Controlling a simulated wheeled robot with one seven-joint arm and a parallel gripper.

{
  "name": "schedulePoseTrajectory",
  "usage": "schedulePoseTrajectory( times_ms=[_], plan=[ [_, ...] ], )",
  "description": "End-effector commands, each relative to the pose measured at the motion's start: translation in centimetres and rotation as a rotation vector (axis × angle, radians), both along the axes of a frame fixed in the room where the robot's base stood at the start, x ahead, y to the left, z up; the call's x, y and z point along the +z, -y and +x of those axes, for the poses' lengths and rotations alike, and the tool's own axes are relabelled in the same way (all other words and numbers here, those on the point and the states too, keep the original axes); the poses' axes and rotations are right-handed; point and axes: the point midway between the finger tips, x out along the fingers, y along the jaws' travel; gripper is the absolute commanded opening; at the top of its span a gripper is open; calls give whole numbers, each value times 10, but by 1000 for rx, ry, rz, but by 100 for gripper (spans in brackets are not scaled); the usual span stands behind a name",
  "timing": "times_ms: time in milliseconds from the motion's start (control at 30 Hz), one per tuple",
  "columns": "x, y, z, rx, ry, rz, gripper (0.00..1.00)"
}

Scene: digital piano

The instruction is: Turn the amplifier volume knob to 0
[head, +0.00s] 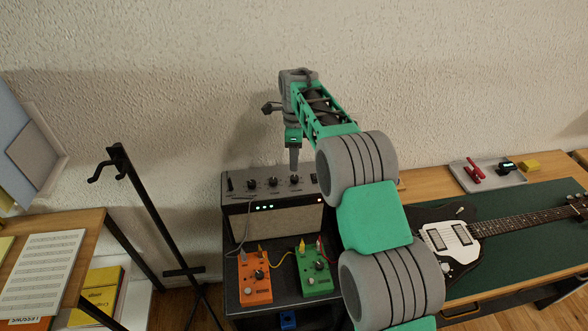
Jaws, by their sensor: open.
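The amplifier (270,221) is a grey and black box with a light speaker grille and several small lit spots on its front. Its sloped top panel carries a row of dark knobs: a left knob (251,184), a middle knob (273,182) and a right knob (295,180). Their labels are too small to read, so I cannot tell which is the volume knob or its setting. My gripper (295,167) points down just above the right knob, with its jaws open. I cannot tell whether the fingers touch or straddle that knob.
An orange pedal (254,280) and a green pedal (314,274) with cables sit in front of the amplifier. A black stand (150,215) rises at left. An electric guitar (450,240) lies on a green mat (530,225) at right. A textured wall is close behind.

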Motion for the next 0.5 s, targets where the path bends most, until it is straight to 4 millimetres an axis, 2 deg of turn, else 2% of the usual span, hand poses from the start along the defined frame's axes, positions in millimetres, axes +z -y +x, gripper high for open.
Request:
schedulePoseTrajectory(
  times_ms=[167, 400, 500],
  plan=[
    [-17, -2, 3, -33, -7, -1, 49],
    [-62, -2, 2, -32, -5, -1, 49],
    [-74, -2, 3, -31, -3, -1, 49]
  ],
)
